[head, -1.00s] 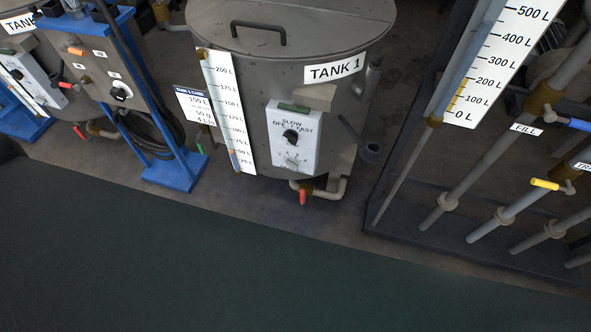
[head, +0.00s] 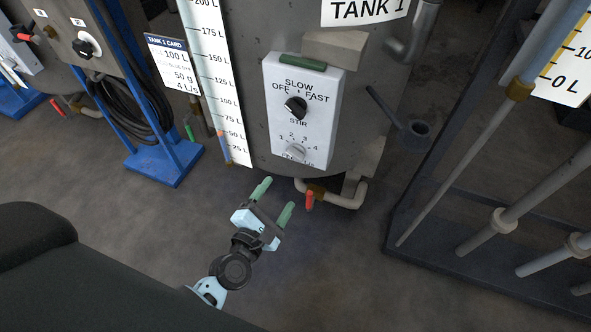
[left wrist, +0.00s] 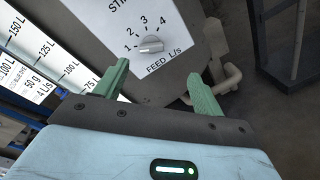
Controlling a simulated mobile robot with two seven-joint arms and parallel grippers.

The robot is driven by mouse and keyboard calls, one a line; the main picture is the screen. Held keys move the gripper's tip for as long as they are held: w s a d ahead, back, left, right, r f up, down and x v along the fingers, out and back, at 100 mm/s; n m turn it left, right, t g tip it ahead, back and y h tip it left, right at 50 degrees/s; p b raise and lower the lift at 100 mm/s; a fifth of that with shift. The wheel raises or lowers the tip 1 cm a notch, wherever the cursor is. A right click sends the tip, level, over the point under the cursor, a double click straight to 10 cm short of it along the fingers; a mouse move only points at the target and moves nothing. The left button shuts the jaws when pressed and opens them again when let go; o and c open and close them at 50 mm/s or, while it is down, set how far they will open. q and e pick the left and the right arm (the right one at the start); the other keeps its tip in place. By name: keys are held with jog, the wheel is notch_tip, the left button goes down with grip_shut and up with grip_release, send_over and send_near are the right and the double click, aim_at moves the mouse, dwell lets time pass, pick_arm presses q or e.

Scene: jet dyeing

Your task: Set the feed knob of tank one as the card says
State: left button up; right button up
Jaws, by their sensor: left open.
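The feed knob (head: 295,152) of tank one is a small grey knob low on the white panel (head: 318,120), below the black stir knob (head: 296,107). In the left wrist view the feed knob (left wrist: 151,44) sits under an arc of numbers 1 to 4, above the label "FEED L/s". Its exact pointing is too small to tell. The tank 1 card (head: 173,66) hangs left of the tank and reads 100 L, 50 g, 4 L/s. My left gripper (head: 275,200) is open and empty, below and in front of the panel, apart from the knob. My right gripper is out of view.
A red-handled drain valve (head: 309,199) and bent pipe stick out under the tank. A level scale (head: 222,100) runs left of the panel. A blue stand (head: 172,163) is at the left, a pipe rack (head: 455,215) at the right. The floor between is clear.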

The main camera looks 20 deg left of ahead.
aim_at(295, 157)
pick_arm(q)
jog(key=w+n+b, duration=0.1)
jog(key=w, duration=0.3)
jog(key=w+n+b, duration=0.1)
jog(key=w, duration=0.3)
jog(key=w+n+b, duration=0.1)
jog(key=w+n, duration=0.1)
jog(key=w, duration=0.2)
jog(key=shift+w+a+f+t+y, duration=0.2)
jog(key=shift+f+t+y, duration=0.05)
jog(key=shift+t+y, duration=0.15)
jog(key=c, duration=1)
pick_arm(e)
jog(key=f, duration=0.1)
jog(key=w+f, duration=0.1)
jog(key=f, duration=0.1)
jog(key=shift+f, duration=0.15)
